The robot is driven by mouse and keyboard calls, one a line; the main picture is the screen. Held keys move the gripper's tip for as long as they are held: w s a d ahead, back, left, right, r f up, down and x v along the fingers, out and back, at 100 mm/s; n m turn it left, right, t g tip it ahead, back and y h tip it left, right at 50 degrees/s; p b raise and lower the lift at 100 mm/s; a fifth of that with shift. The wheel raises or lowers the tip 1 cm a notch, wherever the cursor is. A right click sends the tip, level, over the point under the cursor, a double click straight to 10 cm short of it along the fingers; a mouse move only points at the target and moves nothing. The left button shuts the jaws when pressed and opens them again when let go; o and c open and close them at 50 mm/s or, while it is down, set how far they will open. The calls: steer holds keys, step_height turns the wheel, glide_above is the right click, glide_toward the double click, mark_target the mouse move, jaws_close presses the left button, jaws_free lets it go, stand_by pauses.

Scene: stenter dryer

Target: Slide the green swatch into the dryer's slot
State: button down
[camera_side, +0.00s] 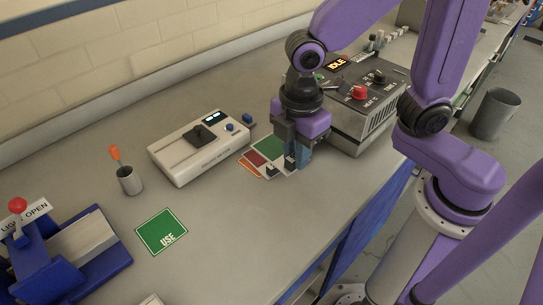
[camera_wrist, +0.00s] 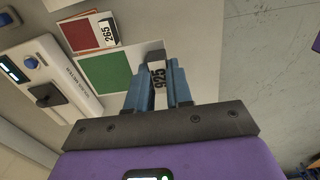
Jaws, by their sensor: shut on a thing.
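The green swatch (camera_side: 269,147) is a green square on a white card, over the other swatches on the bench. It also shows in the wrist view (camera_wrist: 103,75), with a white and black tag reading 925 (camera_wrist: 157,76). My gripper (camera_side: 291,158) points down at the card's right end. Its blue fingers (camera_wrist: 159,92) are shut on the tagged end. Whether the card is lifted off the pile cannot be told. The dryer (camera_side: 352,128) is a grey box with an IDLE display and a red knob, just right of my gripper. Its slot is not clearly visible.
A red swatch (camera_side: 254,158) tagged 265 lies beside the green one, with an orange edge showing. The front bench is clear.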

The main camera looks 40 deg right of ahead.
steer(key=w+d+m, duration=0.9)
steer(key=w+m, duration=0.1)
steer(key=m, duration=0.7)
steer(key=shift+r+m, duration=0.3)
steer(key=shift+d+f, duration=0.1)
steer(key=shift+f, duration=3.3)
steer(key=shift+d, duration=0.25)
steer(key=shift+d, duration=0.85)
steer(key=shift+d, duration=0.15)
